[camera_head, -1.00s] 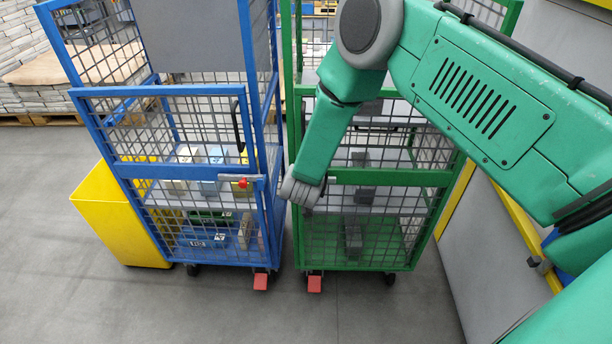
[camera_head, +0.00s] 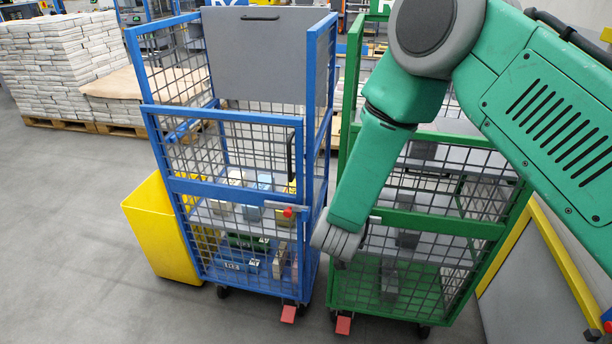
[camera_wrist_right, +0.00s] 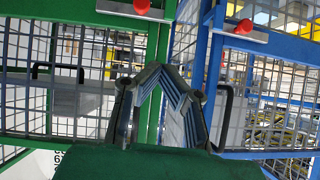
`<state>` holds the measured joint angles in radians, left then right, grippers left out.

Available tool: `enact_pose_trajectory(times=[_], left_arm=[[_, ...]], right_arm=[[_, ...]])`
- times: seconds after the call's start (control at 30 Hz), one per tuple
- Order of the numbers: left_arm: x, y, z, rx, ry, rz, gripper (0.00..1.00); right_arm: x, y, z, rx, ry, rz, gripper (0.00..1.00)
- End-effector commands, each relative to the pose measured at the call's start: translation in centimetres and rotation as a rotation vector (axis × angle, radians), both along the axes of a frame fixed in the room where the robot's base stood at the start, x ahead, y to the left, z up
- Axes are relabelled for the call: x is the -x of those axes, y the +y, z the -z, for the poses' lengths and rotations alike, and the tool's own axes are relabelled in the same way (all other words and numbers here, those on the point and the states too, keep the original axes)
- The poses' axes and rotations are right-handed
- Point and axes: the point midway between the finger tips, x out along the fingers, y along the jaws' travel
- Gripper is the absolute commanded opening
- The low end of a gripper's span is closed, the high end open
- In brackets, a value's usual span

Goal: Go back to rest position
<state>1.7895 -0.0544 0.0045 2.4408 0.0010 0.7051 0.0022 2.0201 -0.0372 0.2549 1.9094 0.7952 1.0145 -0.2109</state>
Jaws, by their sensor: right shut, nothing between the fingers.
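My right gripper (camera_head: 337,240) hangs at the end of the green arm in the head view, in front of the gap between the blue cart and the green cart. In the right wrist view its fingers (camera_wrist_right: 160,75) meet at the tips with nothing between them. The blue cage cart (camera_head: 215,187) stands in the middle with its half-height door shut. The green cage cart (camera_head: 430,222) stands to its right, partly hidden by my arm. My left gripper is not in view.
A yellow bin (camera_head: 160,230) stands left of the blue cart. Several small boxes lie on the blue cart's shelves. Red latch knobs (camera_wrist_right: 243,26) show on the carts. Stacked newspaper bundles (camera_head: 60,62) are at the back left. Grey floor (camera_head: 80,250) at the left is clear.

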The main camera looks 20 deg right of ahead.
Motion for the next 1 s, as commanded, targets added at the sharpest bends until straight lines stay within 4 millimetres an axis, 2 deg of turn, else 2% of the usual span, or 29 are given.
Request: enact_pose_trajectory(times=[0.1,0.17,0.27,0.37,0.4,0.47,0.5,0.6,0.7,0.8,0.9,1.0], left_arm=[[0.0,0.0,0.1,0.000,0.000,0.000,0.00],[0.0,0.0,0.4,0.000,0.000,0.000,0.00],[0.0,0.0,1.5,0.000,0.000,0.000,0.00],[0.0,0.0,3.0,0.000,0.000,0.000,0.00],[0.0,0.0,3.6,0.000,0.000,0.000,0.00],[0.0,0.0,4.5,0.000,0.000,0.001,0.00],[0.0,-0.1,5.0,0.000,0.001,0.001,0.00],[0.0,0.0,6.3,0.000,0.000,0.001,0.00],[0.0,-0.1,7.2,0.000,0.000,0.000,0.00],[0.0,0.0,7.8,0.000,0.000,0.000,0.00],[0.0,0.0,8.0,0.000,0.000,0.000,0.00],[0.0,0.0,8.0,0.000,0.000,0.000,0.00]], right_arm=[[0.3,-0.3,0.4,-0.002,0.008,-0.005,0.00],[1.0,-0.4,1.5,-0.003,0.030,-0.023,0.00],[3.7,-0.6,5.1,-0.003,0.108,-0.093,0.00],[8.6,-0.5,10.1,-0.011,0.239,-0.200,0.00],[11.0,-0.6,12.1,-0.017,0.302,-0.246,0.00],[14.8,-0.5,14.8,-0.031,0.398,-0.313,0.00],[17.5,-0.4,16.3,-0.041,0.464,-0.354,0.00],[23.9,-0.6,19.1,-0.076,0.620,-0.443,0.00],[29.4,-0.7,20.6,-0.110,0.752,-0.507,0.00],[33.3,-0.9,21.2,-0.139,0.846,-0.548,0.00],[35.4,-1.2,21.3,-0.158,0.898,-0.570,0.00],[35.9,-1.2,21.3,-0.164,0.912,-0.577,0.00]])
